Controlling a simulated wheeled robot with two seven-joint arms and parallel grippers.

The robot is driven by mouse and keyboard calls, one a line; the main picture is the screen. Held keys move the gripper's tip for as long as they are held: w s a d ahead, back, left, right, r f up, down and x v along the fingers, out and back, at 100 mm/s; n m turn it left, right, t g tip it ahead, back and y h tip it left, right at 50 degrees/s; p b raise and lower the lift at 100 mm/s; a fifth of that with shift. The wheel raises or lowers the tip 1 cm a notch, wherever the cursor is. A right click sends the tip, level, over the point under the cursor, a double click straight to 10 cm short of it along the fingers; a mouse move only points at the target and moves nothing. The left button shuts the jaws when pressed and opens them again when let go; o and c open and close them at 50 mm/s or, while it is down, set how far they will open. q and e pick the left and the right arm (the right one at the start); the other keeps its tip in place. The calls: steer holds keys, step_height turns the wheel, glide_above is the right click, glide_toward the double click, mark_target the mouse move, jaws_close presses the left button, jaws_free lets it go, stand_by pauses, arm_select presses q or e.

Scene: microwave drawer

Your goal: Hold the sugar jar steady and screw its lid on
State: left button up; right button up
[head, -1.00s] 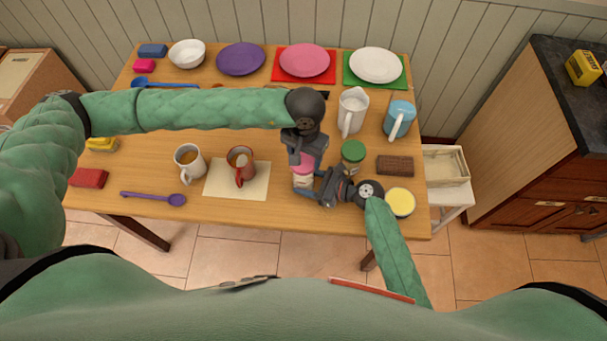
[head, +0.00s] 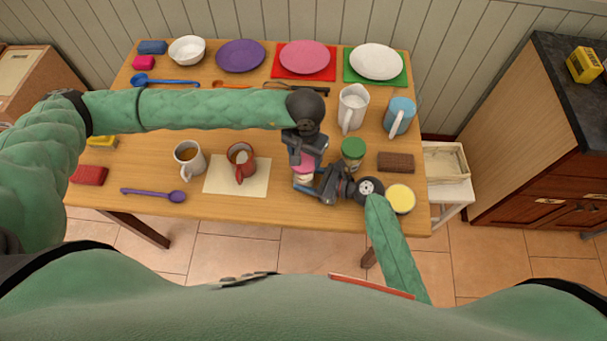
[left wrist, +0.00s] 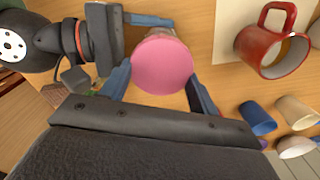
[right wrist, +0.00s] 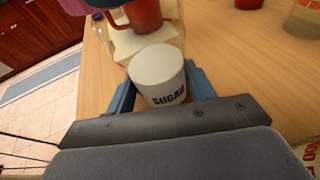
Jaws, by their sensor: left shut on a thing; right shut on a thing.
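The sugar jar (head: 302,181) stands upright near the table's front edge, right of the red mug. In the right wrist view the jar (right wrist: 160,78) looks clear above a white part lettered SUGAR. My right gripper (right wrist: 160,88) is shut around it from the right side. The pink lid (head: 303,162) is directly above the jar and shows as a round pink disc in the left wrist view (left wrist: 162,65). My left gripper (left wrist: 160,88) is shut on the lid from above. The fingers partly hide where lid and jar meet, so I cannot tell how tightly it sits.
A red mug (head: 241,172) on a pale mat (head: 258,188) and a white mug (head: 186,172) stand to the left. A green-lidded jar (head: 352,150), a brown block (head: 395,162) and a yellow-topped container (head: 400,198) are close on the right. Plates line the back.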

arm_select(q)
steer(key=shift+f, duration=1.1)
stand_by(3.9)
arm_select(e)
steer(key=shift+o, duration=1.1)
steer(key=c, duration=0.7)
arm_select(q)
steer(key=o, duration=1)
arm_select(e)
steer(key=shift+c, duration=0.8)
arm_select(q)
steer(key=c, duration=1.2)
steer(key=shift+o, duration=0.2)
steer(key=m, duration=0.7)
steer(key=shift+w, duration=0.1)
steer(key=m, duration=0.4)
steer(key=shift+w+a, duration=0.1)
steer(key=shift+a, duration=0.05)
steer(key=shift+r+m, duration=0.1)
steer(key=shift+m, duration=0.5)
arm_select(e)
steer(key=shift+s, duration=0.1)
